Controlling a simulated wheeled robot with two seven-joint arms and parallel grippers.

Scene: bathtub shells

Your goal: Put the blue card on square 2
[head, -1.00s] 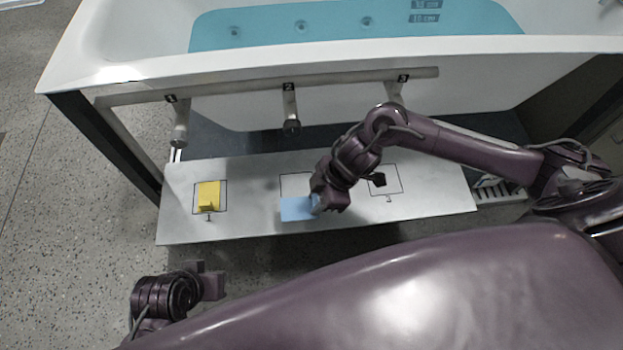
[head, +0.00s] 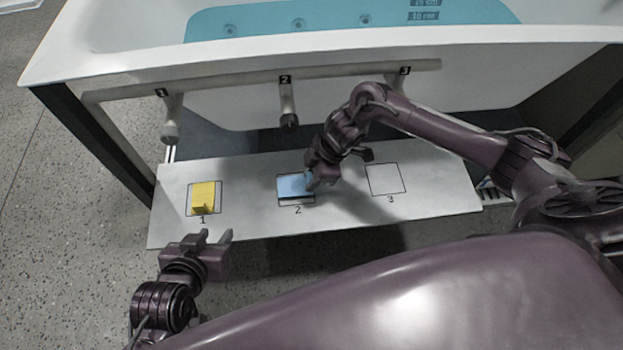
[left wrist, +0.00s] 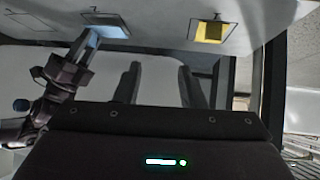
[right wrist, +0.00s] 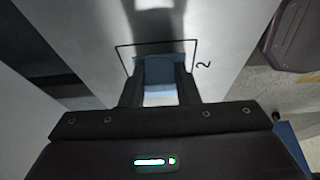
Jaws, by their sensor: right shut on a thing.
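The blue card (head: 294,187) is over square 2 (head: 297,204) on the white board and covers most of its outline. In the right wrist view the card (right wrist: 155,66) is between the fingers, within the square's outline. My right gripper (head: 310,182) is shut on the card's right edge. Whether the card touches the board I cannot tell. My left gripper (head: 218,240) is open and empty in front of the board's near edge. Its two fingers (left wrist: 160,85) show apart in the left wrist view, with the blue card (left wrist: 103,32) beyond them.
A yellow card (head: 203,195) with a raised tab lies on square 1. Square 3 (head: 384,179) is empty. The white board (head: 250,225) lies below the bathtub (head: 120,45). A rail with pipes numbered 1 to 3 (head: 240,87) runs above the board.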

